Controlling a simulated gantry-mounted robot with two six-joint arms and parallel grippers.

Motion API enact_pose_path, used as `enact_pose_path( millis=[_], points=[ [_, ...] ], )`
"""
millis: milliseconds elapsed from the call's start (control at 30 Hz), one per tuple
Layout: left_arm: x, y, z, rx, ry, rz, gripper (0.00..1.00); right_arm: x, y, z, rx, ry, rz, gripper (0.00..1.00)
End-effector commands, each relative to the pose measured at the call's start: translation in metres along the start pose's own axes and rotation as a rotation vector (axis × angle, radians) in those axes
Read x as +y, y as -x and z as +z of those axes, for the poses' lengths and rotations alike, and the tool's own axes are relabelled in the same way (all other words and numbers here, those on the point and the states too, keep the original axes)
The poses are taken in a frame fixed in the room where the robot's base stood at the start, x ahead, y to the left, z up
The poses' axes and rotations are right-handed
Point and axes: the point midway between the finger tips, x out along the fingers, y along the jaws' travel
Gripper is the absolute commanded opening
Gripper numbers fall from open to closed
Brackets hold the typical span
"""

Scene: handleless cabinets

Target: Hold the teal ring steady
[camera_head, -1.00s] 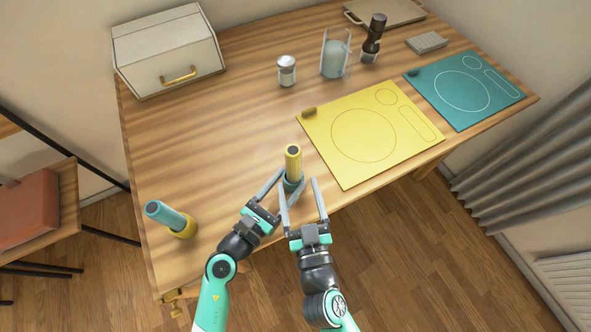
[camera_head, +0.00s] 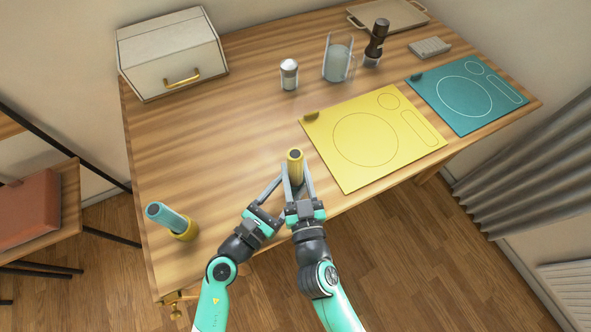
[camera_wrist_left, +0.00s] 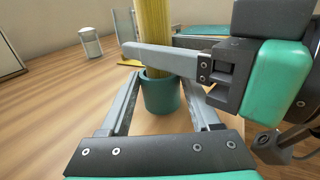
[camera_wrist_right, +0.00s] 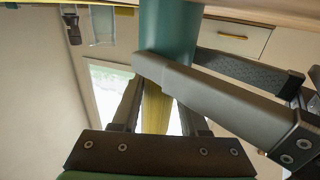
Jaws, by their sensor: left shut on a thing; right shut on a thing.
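The teal ring (camera_wrist_left: 160,95) shows in the left wrist view, around the lower end of a yellow cylinder (camera_head: 295,163) that stands upright near the table's front edge. My left gripper (camera_wrist_left: 160,100) is shut on the teal ring, one finger on each side. My right gripper (camera_wrist_right: 156,95) is shut on the yellow cylinder just above the ring. The right wrist view is upside down, with the teal ring (camera_wrist_right: 170,35) above the yellow cylinder (camera_wrist_right: 156,110). In the head view the ring is mostly hidden behind my fingers.
A yellow mat (camera_head: 415,155) and a teal mat (camera_head: 500,110) lie to the right. A shaker (camera_head: 289,75), a glass jug (camera_head: 337,65) and a white box (camera_head: 155,45) are farther back. The middle left is clear.

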Motion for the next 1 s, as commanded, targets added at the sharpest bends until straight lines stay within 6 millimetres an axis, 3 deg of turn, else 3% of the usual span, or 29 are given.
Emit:
enact_pose_path(
  millis=[133,167,367,1000],
  points=[
    [0.000,0.000,0.000,0.000,0.000,0.000,0.11,0.000,0.000,0.000,0.000,0.000,0.000,0.00],
    [0.000,0.000,0.000,0.000,0.000,0.000,0.11,0.000,0.000,0.000,0.000,0.000,0.000,0.40],
    [0.000,0.000,0.000,0.000,0.000,0.001,0.11,0.000,0.000,0.000,0.000,0.000,0.000,0.04],
    [0.000,0.000,0.000,0.001,0.000,0.000,0.11,0.000,0.000,-0.025,0.003,-0.001,0.001,0.03]
  ],
)
